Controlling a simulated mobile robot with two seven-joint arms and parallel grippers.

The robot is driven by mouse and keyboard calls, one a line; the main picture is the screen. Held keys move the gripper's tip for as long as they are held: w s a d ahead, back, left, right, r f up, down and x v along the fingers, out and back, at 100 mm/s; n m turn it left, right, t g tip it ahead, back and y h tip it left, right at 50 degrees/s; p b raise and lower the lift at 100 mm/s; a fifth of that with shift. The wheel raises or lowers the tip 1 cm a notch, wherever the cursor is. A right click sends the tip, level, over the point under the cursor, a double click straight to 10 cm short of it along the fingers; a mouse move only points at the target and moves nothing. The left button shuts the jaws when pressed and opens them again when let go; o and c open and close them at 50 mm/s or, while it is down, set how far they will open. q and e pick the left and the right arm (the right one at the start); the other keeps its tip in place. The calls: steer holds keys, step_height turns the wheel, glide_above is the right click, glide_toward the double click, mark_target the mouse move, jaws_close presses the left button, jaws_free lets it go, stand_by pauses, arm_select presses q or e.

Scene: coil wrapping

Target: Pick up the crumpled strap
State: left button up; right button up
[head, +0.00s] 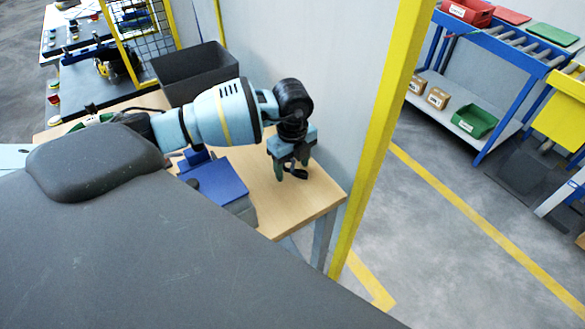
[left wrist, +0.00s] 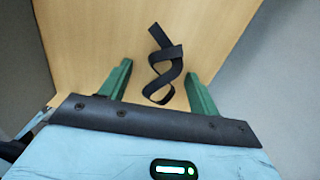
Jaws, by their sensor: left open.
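The crumpled strap (left wrist: 166,53) is black and lies on the wooden table in a twisted loop with one end sticking out. In the left wrist view it shows between and beyond the two green fingers of my left gripper (left wrist: 158,70). The fingers stand apart with nothing held. In the head view my left gripper (head: 291,171) points down over the table near its right end. A dark bit of the strap shows at its fingertips there, mostly hidden by the fingers. I cannot tell whether the fingers touch it. My right gripper is not in view.
The wooden table (head: 318,193) ends just right of the gripper, near a yellow post (head: 375,130) and a grey wall panel (head: 345,70). A blue box-like object (head: 218,185) sits left of the gripper. A dark grey bin (head: 195,70) stands behind the arm.

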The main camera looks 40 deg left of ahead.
mark_target(292, 164)
arm_select(q)
steer(key=c, duration=1.1)
steer(key=shift+o, duration=0.2)
step_height(292, 164, up, 10)
